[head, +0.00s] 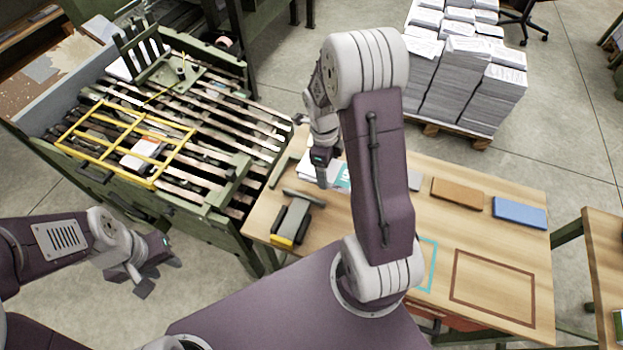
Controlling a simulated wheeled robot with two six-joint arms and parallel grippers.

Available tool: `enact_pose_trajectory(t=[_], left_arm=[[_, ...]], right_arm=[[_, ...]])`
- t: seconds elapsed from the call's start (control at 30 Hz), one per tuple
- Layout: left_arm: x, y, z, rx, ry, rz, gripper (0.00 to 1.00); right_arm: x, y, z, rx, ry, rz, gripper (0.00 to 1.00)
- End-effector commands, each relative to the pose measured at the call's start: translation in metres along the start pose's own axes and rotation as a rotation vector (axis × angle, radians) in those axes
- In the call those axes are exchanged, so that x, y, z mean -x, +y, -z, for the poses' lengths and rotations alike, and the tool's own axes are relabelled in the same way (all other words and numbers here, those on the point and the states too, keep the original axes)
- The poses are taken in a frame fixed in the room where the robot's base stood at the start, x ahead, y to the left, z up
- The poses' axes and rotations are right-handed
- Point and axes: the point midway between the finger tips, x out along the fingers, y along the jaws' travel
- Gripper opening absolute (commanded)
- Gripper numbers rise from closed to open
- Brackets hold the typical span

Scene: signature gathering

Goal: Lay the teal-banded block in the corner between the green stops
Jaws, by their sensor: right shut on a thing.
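The teal-banded block (343,177), white with a teal band, is at the back left of the wooden table, partly hidden behind my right arm. My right gripper (322,180) is shut on it from above; whether the block touches the table I cannot tell. Two dark green bars, seemingly the stops, are on the table just left of the block: one (281,172) runs along the left edge, the other (303,198) lies crosswise in front of it. My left gripper (160,279) is open and empty over the floor, left of the table.
A grey device with black sides and a yellow end (290,222) stands in front of the crosswise bar. A brown block (458,193) and blue block (519,212) lie at the back right. Teal and brown outlines (452,279) mark the bare front right. A green machine (215,225) adjoins the left.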

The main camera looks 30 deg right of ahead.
Motion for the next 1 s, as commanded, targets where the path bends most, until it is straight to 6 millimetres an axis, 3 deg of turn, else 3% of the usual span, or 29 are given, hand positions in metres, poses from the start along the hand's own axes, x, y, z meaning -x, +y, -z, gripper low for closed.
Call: enact_pose_trajectory(t=[0.1, 0.27, 0.47, 0.7, 1.0], left_arm=[[-0.001, 0.000, 0.000, 0.000, 0.000, 0.000, 0.36], [-0.001, 0.000, 0.000, 0.000, 0.000, 0.000, 0.36], [-0.002, 0.000, 0.000, 0.000, 0.000, 0.000, 0.36], [-0.005, 0.000, -0.001, 0.000, 0.000, 0.000, 0.36], [-0.008, 0.000, -0.001, 0.000, 0.000, 0.000, 0.36]], right_arm=[[-0.015, 0.000, -0.032, 0.005, 0.001, -0.001, 0.16], [-0.024, -0.002, -0.054, 0.000, -0.001, 0.000, 0.16], [-0.028, -0.002, -0.057, -0.001, 0.000, -0.001, 0.16], [-0.065, -0.002, -0.061, 0.000, 0.000, -0.001, 0.16], [-0.068, -0.002, -0.061, 0.000, -0.001, 0.001, 0.16]])
